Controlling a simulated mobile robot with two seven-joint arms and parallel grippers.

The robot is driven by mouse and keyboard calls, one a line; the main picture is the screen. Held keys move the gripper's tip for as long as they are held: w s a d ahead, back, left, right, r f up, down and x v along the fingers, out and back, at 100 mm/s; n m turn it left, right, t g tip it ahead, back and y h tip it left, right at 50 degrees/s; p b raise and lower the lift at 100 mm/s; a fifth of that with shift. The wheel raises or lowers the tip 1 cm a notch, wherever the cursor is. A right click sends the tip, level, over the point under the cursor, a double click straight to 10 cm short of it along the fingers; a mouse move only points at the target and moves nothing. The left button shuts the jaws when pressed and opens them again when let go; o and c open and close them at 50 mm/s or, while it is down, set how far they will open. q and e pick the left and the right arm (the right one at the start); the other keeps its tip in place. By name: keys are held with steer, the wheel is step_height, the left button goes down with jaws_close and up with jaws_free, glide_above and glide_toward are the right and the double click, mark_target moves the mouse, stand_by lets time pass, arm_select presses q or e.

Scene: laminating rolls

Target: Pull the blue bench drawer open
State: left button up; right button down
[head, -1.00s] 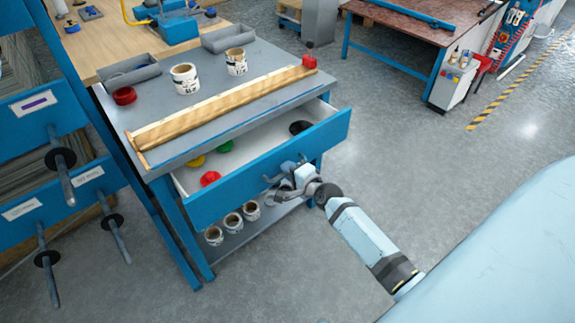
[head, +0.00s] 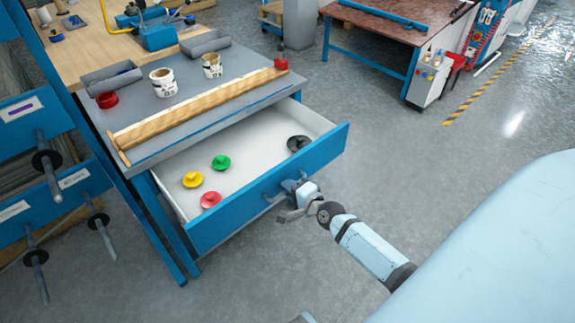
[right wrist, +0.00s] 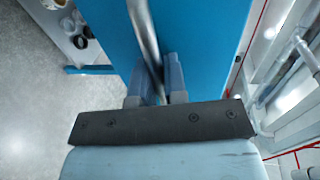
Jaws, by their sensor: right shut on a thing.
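The blue bench drawer (head: 240,203) stands well out from under the grey bench top (head: 187,117) in the head view, its white inside showing. In it lie a yellow, a green, a red and a black round piece. My right gripper (head: 290,192) is at the middle of the drawer front, shut on the drawer's metal bar handle. In the right wrist view the handle (right wrist: 146,35) runs between the two fingers of the gripper (right wrist: 160,80), against the blue front panel (right wrist: 200,40). My left gripper is not in view.
A blue rack with rods (head: 48,165) stands at the left. The floor (head: 420,150) right of the drawer is clear.

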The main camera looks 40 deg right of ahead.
steer(key=c, duration=1.2)
jaws_free()
steer(key=shift+s, duration=0.1)
steer(key=shift+p+v, duration=0.5)
steer(key=shift+v, duration=6.35)
steer(key=shift+d, duration=0.1)
